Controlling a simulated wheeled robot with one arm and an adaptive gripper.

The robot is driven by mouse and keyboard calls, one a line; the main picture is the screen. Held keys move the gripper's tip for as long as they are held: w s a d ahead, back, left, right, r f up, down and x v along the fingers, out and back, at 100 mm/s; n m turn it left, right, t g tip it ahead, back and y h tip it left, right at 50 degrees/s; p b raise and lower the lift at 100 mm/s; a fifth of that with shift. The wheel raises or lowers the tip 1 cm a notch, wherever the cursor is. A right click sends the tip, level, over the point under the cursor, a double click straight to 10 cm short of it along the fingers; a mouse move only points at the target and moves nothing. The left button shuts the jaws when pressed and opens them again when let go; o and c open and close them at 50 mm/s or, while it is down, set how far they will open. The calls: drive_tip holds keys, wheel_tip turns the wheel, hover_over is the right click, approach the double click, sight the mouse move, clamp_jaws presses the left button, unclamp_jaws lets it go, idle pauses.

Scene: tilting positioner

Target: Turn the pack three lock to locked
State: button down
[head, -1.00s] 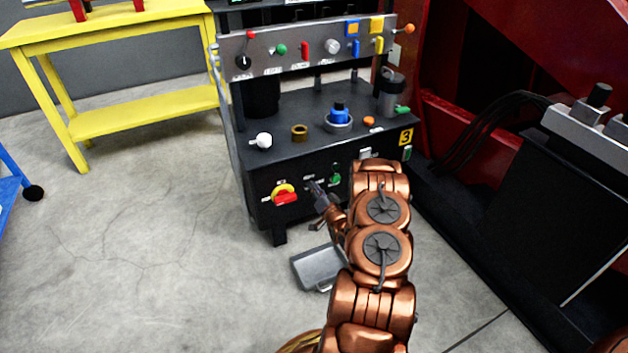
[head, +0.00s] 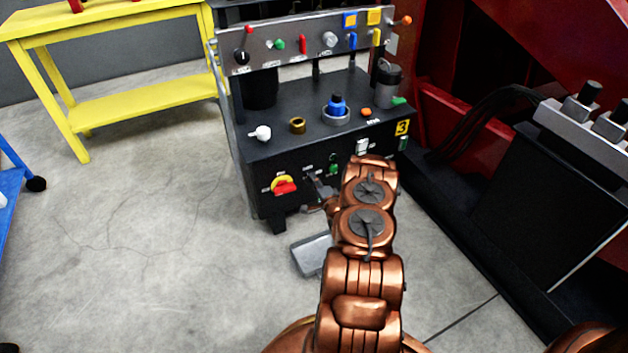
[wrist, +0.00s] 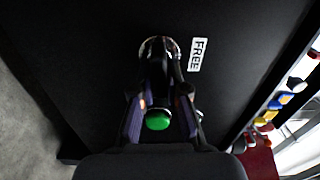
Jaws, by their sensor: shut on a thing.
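Pack three is the black cabinet (head: 275,110) with a yellow "3" label (head: 402,127). My gripper (head: 312,180) is at its front face, right of the red-and-yellow rotary switch (head: 285,186). In the wrist view my gripper (wrist: 160,68) is shut, with its fingertips together at a chrome ring (wrist: 149,45) on the black panel. I take this to be the lock; its handle is mostly hidden between the fingers. A white "FREE" label (wrist: 197,54) is just right of the ring. The locked marking cannot be read.
A green button (wrist: 157,120) shows between the fingers in the wrist view. A white knob (head: 261,133), brass ring (head: 297,125) and blue knob (head: 337,105) are on the cabinet top. A grey pedal-like box (head: 311,255) lies on the floor below. Open floor is to the left.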

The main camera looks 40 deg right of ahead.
drive_tip(key=shift+f+m, duration=0.1)
drive_tip(key=shift+m, duration=0.4)
drive_tip(key=c, duration=1.2)
unclamp_jaws()
drive_tip(key=v, duration=1.2)
drive_tip(key=shift+w, duration=0.1)
